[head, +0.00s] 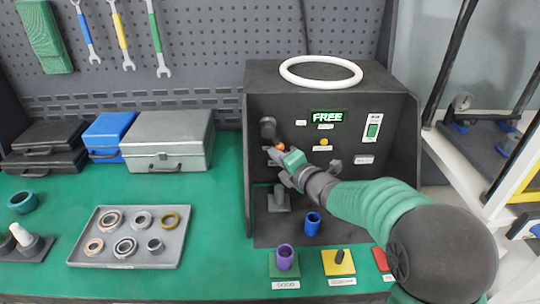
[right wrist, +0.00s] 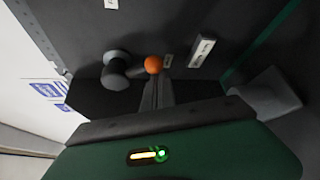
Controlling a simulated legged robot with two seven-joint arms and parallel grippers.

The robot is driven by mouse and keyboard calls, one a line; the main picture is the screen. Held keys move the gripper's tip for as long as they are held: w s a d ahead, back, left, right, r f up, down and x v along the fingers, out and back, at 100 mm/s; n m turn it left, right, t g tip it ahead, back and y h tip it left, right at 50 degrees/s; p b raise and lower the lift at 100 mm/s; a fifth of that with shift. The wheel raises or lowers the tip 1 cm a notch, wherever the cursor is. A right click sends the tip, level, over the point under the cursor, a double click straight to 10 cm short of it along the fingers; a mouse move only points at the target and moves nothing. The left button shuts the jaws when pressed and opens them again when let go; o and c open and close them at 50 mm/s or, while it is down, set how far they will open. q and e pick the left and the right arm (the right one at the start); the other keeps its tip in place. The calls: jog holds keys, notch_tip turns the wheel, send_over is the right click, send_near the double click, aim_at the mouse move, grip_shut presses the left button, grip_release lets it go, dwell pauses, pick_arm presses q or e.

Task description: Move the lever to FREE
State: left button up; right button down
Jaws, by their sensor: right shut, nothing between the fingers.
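The test box (head: 375,200) is dark grey and stands on the green bench. Its lit display (head: 327,116) reads FREE. The lever's dark round hub (head: 267,128) is on the box's back panel, and its orange ball end (head: 281,146) is low and right of the hub. In the right wrist view the hub (right wrist: 115,68) and orange ball (right wrist: 153,65) are joined by a short dark arm. My right gripper (head: 272,155) is shut and empty, its tips close to the ball; I cannot tell whether they touch. My left gripper is not in view.
A white ring (head: 321,70) lies on top of the box. A green rocker switch (head: 373,128) and a yellow button (head: 324,142) are on the panel. Blue (head: 312,224) and purple (head: 285,257) cylinders stand below. A tray of rings (head: 97,254) is left.

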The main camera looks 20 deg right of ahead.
jog(key=s+d+r+n+g+h+p, duration=0.1)
jog(key=d+r+n+g+h+p, duration=0.1)
jog(key=d+r+n+h+p, duration=0.1)
jog(key=shift+d+r+n+g, duration=0.3)
jog(key=shift+d+r+n, duration=0.15)
jog(key=shift+r+n, duration=0.4)
jog(key=shift+p, duration=0.35)
dwell(0.4)
jog(key=shift+r, duration=0.1)
